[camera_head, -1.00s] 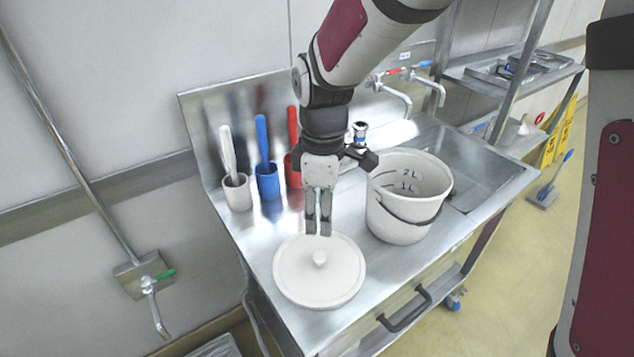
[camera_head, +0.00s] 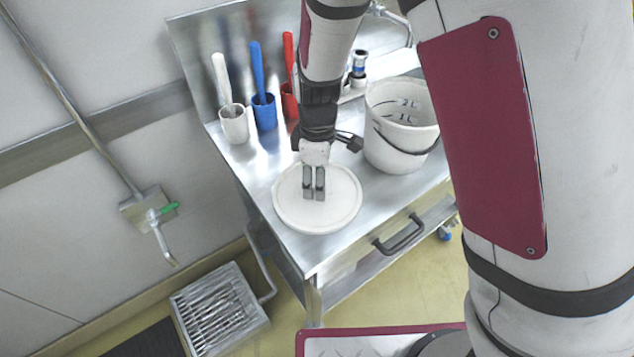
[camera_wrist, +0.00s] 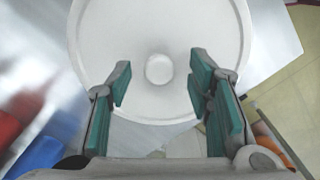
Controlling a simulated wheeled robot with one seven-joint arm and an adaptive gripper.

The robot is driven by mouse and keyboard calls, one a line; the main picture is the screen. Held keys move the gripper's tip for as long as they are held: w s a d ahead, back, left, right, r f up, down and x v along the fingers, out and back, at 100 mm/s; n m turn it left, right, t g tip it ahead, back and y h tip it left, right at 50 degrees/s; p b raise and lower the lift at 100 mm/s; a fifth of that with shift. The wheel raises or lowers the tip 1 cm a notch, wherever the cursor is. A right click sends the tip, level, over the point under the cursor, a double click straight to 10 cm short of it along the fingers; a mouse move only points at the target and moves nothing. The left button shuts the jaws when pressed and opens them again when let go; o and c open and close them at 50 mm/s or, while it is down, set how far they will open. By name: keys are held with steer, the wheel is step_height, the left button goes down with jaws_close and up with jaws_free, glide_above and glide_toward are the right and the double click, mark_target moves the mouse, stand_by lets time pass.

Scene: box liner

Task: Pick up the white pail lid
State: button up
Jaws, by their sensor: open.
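The white pail lid (camera_head: 335,212) lies flat on the steel counter, near its front left corner. It is round with a raised rim. In the wrist view the lid (camera_wrist: 110,45) fills the upper middle, and its round central knob (camera_wrist: 159,69) shows beyond and between the fingertips. My gripper (camera_head: 314,196) is over the lid, pointing down, and hides the knob in the head view. In the wrist view my gripper (camera_wrist: 160,85) is open and empty, with green pads on either side. I cannot tell its exact height above the lid.
The white pail (camera_head: 402,125) with a dark handle stands right of the lid. White (camera_head: 233,123), blue (camera_head: 264,112) and red (camera_head: 289,101) holders with upright tools stand behind. A drawer handle (camera_head: 399,234) juts from the counter's front. A floor grate (camera_head: 219,307) lies below left.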

steer(key=shift+f, duration=0.35)
steer(key=shift+c, duration=0.6)
jaws_close()
steer(key=shift+r, duration=0.15)
